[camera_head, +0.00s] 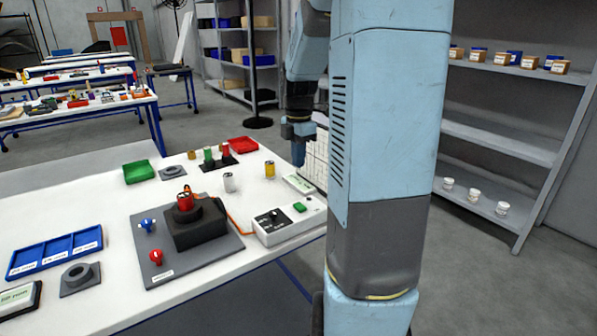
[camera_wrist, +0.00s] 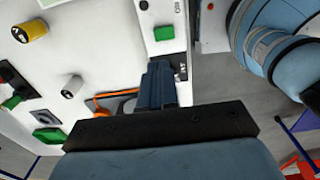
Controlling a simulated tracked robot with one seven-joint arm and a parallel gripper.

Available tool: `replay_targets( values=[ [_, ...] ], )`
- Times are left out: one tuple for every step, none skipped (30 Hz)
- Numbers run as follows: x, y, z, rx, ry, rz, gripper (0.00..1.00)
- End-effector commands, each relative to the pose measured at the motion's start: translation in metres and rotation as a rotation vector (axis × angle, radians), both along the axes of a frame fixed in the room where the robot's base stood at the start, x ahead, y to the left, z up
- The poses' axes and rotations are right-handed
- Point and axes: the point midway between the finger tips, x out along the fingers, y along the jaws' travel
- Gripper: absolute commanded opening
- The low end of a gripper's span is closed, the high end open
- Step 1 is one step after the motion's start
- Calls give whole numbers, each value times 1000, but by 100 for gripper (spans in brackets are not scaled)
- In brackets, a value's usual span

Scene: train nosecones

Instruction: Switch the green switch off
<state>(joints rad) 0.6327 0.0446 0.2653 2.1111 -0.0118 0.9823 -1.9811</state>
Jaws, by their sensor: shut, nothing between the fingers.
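The green switch (camera_head: 299,207) sits on top of a white control box (camera_head: 290,226) at the table's right edge. In the wrist view the green switch (camera_wrist: 164,33) lies just beyond my fingertips. My gripper (camera_head: 298,158) points down above the right side of the table. In the wrist view my gripper (camera_wrist: 160,68) has its fingers together, empty, over the white box, and covers part of it. I see a gap between the fingertips and the switch. I cannot tell which way the switch is set.
A black knob (camera_head: 272,217) is beside the switch on the box. An orange cable (camera_head: 240,227) runs to a grey plate (camera_head: 190,250) with a black block. Metal cylinders, a red tray (camera_head: 244,145) and a green tray (camera_head: 139,172) stand farther back. A shelf (camera_head: 500,145) is at right.

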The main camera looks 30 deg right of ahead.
Motion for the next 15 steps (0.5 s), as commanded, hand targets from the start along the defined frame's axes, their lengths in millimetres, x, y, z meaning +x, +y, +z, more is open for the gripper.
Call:
replay_targets(
  values=[
    [-1,0,-8,2,3,0,0],
    [-1,0,-13,3,4,0,0],
    [-1,0,-20,3,4,0,0],
    [0,0,-25,2,4,1,0],
    [-1,0,-30,2,4,1,0],
    [-1,0,-38,2,4,1,0],
    [-1,0,-43,3,5,1,0],
    [-1,0,-49,2,4,1,0],
    [-1,0,-55,2,4,1,0],
    [-1,0,-61,3,4,1,0],
    [-1,1,-66,3,4,0,0],
    [-1,0,-73,3,4,0,0],
    [0,0,-78,2,4,1,0],
    [0,0,-83,2,4,1,0],
    [-1,0,-90,3,4,1,0]
  ],
)
